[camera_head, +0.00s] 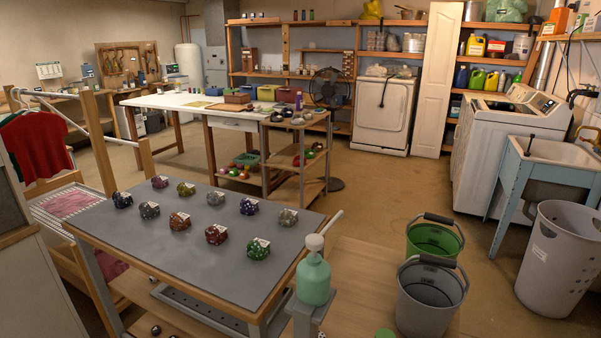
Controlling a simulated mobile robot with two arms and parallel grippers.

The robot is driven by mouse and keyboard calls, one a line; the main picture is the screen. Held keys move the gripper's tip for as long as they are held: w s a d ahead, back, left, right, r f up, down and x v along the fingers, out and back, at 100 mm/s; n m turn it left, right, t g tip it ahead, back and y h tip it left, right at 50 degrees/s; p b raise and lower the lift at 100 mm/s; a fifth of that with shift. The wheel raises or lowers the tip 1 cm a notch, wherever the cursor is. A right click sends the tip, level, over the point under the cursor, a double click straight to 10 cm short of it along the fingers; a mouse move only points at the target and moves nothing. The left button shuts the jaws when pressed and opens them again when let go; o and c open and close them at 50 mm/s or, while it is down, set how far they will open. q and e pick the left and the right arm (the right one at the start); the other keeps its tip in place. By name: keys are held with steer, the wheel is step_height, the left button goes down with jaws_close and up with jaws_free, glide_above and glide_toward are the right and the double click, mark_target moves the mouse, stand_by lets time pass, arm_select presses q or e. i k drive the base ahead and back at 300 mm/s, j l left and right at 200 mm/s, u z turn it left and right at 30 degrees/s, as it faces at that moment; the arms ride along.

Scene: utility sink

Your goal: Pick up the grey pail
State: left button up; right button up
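The grey pail (426,305) stands upright on a low wooden surface at the bottom right of centre. Its dark handle grip (438,261) lies across the far side of its rim. The pail is open at the top, and its inside looks empty. A green pail (432,240) stands right behind it, partly hidden by it. Neither of my grippers shows in the head view.
A green pump bottle (313,278) stands left of the grey pail, near the corner of a grey-topped table (190,255) with several patterned items. A tall white perforated basket (556,265) stands to the right, beside a utility sink (555,160). Floor between pails and basket is clear.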

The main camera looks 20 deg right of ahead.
mark_target(430, 293)
steer(key=i+j+z, duration=0.1)
steer(key=z, duration=0.35)
steer(key=i+j+z, duration=0.1)
steer(key=z, duration=0.35)
steer(key=j+z, duration=0.25)
steer(key=z, duration=0.2)
steer(key=j+z, duration=0.2)
steer(key=z, duration=0.25)
steer(key=j+z, duration=0.2)
steer(key=z, duration=0.25)
steer(key=j+z, duration=0.2)
steer(key=z, duration=0.2)
